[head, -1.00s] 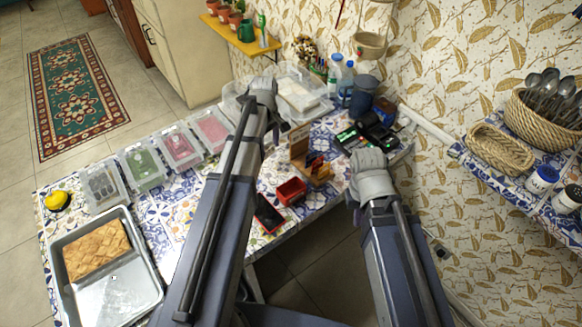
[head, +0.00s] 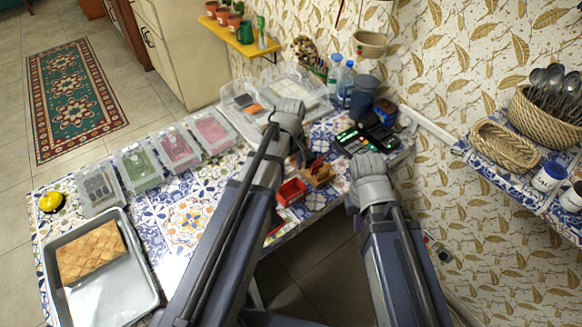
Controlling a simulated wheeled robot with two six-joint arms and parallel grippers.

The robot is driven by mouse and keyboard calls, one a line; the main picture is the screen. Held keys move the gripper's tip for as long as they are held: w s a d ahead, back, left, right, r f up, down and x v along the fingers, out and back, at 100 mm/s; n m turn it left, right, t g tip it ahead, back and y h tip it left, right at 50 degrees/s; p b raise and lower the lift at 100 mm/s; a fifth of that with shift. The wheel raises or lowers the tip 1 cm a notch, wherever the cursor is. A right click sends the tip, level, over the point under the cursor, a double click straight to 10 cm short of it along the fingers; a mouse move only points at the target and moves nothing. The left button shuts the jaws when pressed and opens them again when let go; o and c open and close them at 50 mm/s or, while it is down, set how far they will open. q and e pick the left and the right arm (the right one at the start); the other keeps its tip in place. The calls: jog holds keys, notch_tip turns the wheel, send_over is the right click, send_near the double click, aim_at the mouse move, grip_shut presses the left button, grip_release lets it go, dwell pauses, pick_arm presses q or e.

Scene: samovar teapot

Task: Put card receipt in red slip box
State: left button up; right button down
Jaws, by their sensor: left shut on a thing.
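A small open red box (head: 291,191), which matches the red slip box, sits near the table's front edge, just right of my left forearm. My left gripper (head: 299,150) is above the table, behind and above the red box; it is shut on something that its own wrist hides. I cannot make out a card receipt anywhere. My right gripper (head: 366,178) is right of the red box, in front of the dark card terminal (head: 352,141). Its fingers are hidden behind the wrist.
A wooden holder with red pieces (head: 318,172) stands right beside the red box. Clear lidded containers (head: 176,147) line the back edge. A metal tray with a pastry slab (head: 135,262) is at the left. Bottles (head: 345,85) stand by the wall.

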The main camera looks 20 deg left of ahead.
pick_arm(q)
jog(key=shift+f+b, duration=3.15)
jog(key=shift+f, duration=0.3)
jog(key=o, duration=1.3)
jog(key=shift+o, duration=0.2)
jog(key=shift+r, duration=0.15)
notch_tip(320, 180, up, 7)
jog(key=p, duration=0.7)
